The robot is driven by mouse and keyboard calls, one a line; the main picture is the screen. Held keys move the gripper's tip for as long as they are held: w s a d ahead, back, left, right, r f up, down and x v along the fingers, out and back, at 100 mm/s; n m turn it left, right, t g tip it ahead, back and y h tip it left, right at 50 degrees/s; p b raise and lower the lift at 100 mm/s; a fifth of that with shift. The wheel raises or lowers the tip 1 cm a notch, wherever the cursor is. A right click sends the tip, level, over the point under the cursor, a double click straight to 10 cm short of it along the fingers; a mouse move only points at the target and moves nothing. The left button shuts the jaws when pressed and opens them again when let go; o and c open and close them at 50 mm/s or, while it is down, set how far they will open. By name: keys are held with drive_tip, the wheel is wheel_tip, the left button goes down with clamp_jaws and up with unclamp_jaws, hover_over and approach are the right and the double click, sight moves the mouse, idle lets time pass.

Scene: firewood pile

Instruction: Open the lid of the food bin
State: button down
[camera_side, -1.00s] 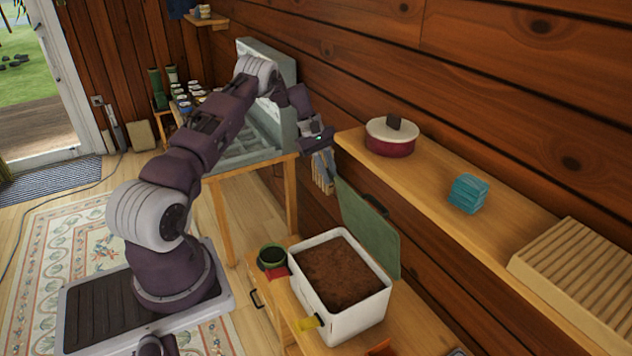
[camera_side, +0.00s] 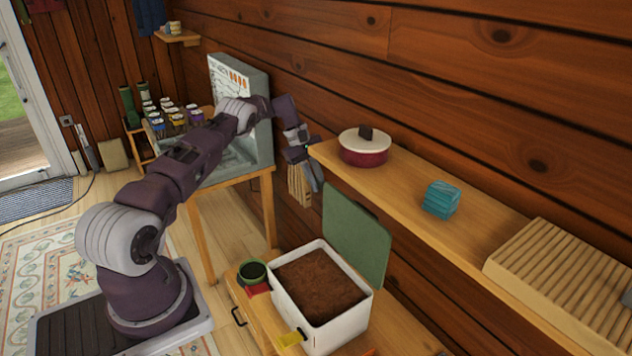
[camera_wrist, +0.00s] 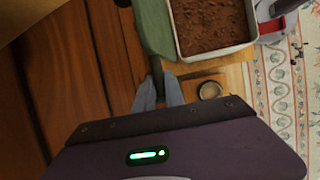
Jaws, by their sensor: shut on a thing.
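The food bin (camera_side: 348,329) is a white box filled with brown crumbly stuff (camera_side: 318,287). Its green lid (camera_side: 355,238) stands raised steeply along the wall side, with a dark handle on its far face. In the wrist view the bin's white rim (camera_wrist: 219,53) and the lid (camera_wrist: 153,27) show at the top. My gripper (camera_side: 316,182) is at the lid's upper left corner. In the wrist view its fingers (camera_wrist: 158,92) are shut on the lid's narrow end; the exact contact is small and partly hidden.
A shelf (camera_side: 406,188) runs along the wall close to my gripper, holding a red pot with a white lid (camera_side: 364,150), a teal block (camera_side: 441,199) and a slatted wooden board (camera_side: 560,270). A dark green cup (camera_side: 252,271) stands left of the bin.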

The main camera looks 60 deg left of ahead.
drive_tip(key=c, duration=1.4)
unclamp_jaws()
drive_tip(key=v, duration=0.7)
